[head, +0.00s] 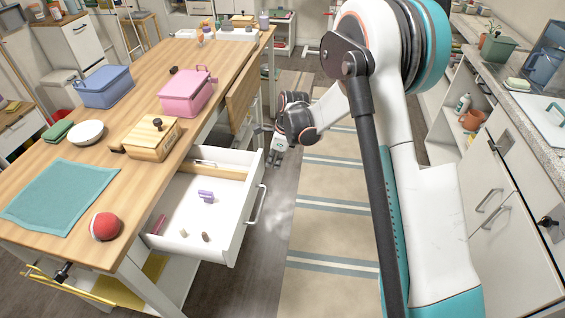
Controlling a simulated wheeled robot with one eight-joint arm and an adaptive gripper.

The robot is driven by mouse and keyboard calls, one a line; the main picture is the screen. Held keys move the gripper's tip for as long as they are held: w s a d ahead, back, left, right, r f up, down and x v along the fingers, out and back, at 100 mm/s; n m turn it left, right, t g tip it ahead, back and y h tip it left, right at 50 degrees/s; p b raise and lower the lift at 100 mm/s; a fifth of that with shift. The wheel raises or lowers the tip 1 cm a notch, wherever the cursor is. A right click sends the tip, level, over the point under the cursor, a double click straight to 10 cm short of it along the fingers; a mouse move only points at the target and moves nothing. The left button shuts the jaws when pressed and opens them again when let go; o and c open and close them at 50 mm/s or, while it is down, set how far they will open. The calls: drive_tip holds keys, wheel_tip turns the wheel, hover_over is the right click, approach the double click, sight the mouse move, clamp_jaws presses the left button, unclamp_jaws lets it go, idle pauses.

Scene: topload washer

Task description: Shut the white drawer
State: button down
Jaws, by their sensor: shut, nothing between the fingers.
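The white drawer (238,222) stands pulled out from under the wooden-topped table, with a metal bar handle (257,205) on its front. Inside it lie a purple item, a pink item and small pegs. My gripper (277,161) is shut and empty. In the picture it is just beyond the far right corner of the drawer front, seemingly apart from it, pointing down. My arm comes in from the right and partly hides the floor and rug.
The tabletop (140,90) holds a pink box (187,95), a blue box (104,88), a wooden box (152,140), a white bowl (86,132), a red ball (105,226) and a teal cloth (62,197). A striped rug (325,215) covers the clear aisle. A counter with cabinets (490,200) stands right.

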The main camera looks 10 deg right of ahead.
sight(212, 153)
drive_tip(key=shift+w+a, duration=0.15)
drive_tip(key=shift+a, duration=0.15)
drive_tip(key=w+a, duration=0.2)
drive_tip(key=a, duration=0.4)
drive_tip(key=w+a, duration=0.3)
drive_tip(key=a, duration=0.4)
drive_tip(key=w+a, duration=0.2)
drive_tip(key=a, duration=0.5)
drive_tip(key=shift+w+a, duration=0.2)
drive_tip(key=shift+a, duration=0.05)
drive_tip(key=shift+d, duration=0.1)
